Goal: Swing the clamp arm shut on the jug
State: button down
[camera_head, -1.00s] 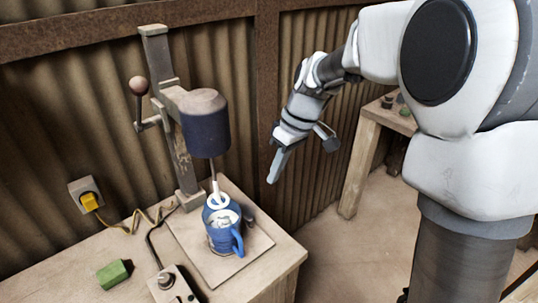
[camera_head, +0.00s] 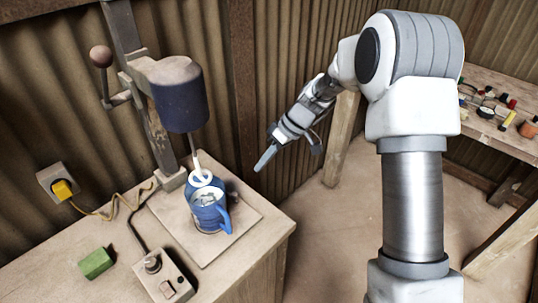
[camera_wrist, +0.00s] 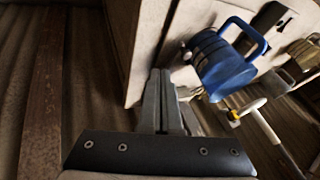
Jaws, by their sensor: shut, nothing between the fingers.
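The blue jug (camera_head: 207,212) stands upright on the square base plate (camera_head: 247,222) of the press, with its handle toward the right. The jug also shows in the wrist view (camera_wrist: 222,62). A small dark fitting (camera_wrist: 272,16) lies by the plate beside the jug's handle; it may be the clamp, but I cannot tell its arm or its position. In the head view only a dark edge shows behind the jug. My gripper (camera_head: 263,160) is shut and empty, to the right of the jug and apart from it. Its closed fingers (camera_wrist: 166,100) show in the wrist view.
A ball-ended lever (camera_head: 101,56), a control box (camera_head: 163,275) and a green block (camera_head: 95,262) are left. A cluttered bench (camera_head: 500,105) stands right.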

aim_at(234, 194)
jog(key=x, duration=0.4)
jog(key=shift+s+a+f, duration=0.3)
jog(key=shift+s+a, duration=0.35)
jog(key=shift+s, duration=0.1)
jog(key=shift+s+a+f, duration=0.25)
jog(key=shift+s+a, duration=0.4)
jog(key=shift+s, duration=0.1)
jog(key=shift+s+f, duration=0.1)
jog(key=shift+s+a+f+m+t+b, duration=0.25)
jog(key=shift+m+b, duration=0.35)
jog(key=shift+b, duration=0.45)
jog(key=shift+s+a+m+t+b, duration=0.3)
jog(key=shift+s+m+t+b, duration=0.25)
jog(key=shift+b, duration=0.55)
jog(key=shift+s+a+r+m+b, duration=0.15)
jog(key=shift+s+a+m+b, duration=0.15)
jog(key=shift+b, duration=0.4)
jog(key=shift+s+a+r, duration=0.1)
jog(key=shift+s+r, duration=0.05)
